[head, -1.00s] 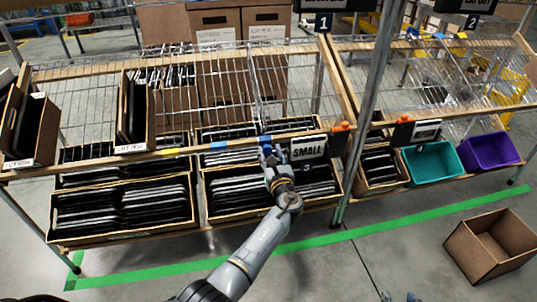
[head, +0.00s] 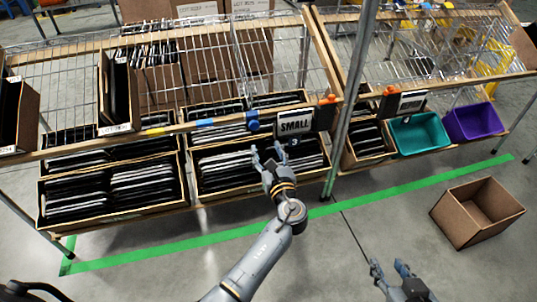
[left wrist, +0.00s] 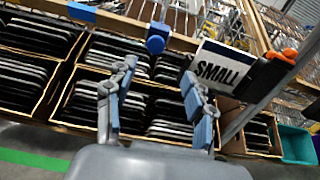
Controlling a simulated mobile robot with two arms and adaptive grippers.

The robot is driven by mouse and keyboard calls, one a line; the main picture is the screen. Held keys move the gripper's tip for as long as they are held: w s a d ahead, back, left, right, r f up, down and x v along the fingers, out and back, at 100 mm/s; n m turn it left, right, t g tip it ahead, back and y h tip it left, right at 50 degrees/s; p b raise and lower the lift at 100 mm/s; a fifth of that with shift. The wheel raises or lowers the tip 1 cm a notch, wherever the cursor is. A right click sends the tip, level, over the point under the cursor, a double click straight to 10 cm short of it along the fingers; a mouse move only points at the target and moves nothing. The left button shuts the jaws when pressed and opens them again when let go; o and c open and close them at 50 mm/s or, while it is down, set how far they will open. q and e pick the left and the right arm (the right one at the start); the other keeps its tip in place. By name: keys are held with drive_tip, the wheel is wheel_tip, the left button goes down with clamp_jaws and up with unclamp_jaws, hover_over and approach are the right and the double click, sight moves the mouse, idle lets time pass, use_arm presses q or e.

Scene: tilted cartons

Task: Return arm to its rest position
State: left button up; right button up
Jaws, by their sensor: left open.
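My left gripper (head: 268,154) is open and empty. In the head view it shows over the middle carton of dark flat items (head: 212,177), left of and below the SMALL sign (head: 295,123). In the left wrist view its two blue-padded fingers (left wrist: 158,72) stand apart with nothing between them, and cartons of flat items show behind. The SMALL sign (left wrist: 221,68) shows just right of the fingers. My right gripper (head: 389,268) is at the bottom edge of the head view, with its fingers apart and nothing visible between them. Part of it is cut off.
A wire rack with a wooden front rail (head: 100,147) spans the view, with a metal post (head: 350,110) near its middle. A teal bin (head: 419,132) and a purple bin (head: 470,122) sit at right.

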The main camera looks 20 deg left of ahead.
use_arm(q)
drive_tip(key=shift+s+d, duration=0.4)
drive_tip(key=shift+s, duration=0.2)
